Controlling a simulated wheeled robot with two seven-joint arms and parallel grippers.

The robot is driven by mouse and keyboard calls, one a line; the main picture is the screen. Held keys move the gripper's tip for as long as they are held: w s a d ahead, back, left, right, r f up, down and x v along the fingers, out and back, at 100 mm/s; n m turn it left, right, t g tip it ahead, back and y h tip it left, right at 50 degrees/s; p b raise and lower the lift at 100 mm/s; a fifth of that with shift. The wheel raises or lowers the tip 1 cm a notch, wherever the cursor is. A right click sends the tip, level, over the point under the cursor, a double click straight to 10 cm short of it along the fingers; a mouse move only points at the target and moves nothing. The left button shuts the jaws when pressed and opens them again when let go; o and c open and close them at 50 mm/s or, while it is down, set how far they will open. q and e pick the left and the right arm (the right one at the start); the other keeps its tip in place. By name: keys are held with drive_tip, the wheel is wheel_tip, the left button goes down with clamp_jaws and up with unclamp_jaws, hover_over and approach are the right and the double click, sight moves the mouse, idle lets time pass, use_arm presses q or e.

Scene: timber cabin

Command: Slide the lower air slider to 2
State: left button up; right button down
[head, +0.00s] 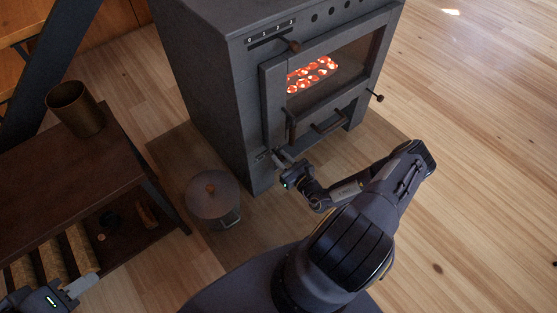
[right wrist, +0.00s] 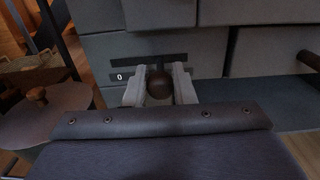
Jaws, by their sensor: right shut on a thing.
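The dark grey stove (head: 240,110) stands at the centre top of the head view, with glowing embers behind its glass door. The lower air slider's round dark knob (right wrist: 159,84) shows in the right wrist view, between the two fingers of my right gripper (right wrist: 160,88), which is shut on it. A "0" shows on the scale (right wrist: 119,76) left of the fingers; the other marks are hidden. In the head view my right gripper (head: 283,163) is at the stove's lower front left. The upper slider knob (head: 295,46) sits near its scale.
A lidded pot (head: 212,195) stands on the floor left of my right gripper. A dark wooden bench (head: 70,165) with a brass-coloured cup (head: 75,108) and logs (head: 80,248) below is at the left. The floor at right is clear.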

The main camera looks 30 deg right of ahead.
drive_tip(key=c, duration=1.2)
unclamp_jaws()
drive_tip(key=shift+w+a, duration=0.1)
drive_tip(key=shift+w, duration=0.05)
drive_tip(key=s+p, duration=0.2)
drive_tip(key=s, duration=0.6)
drive_tip(key=shift+d, duration=0.3)
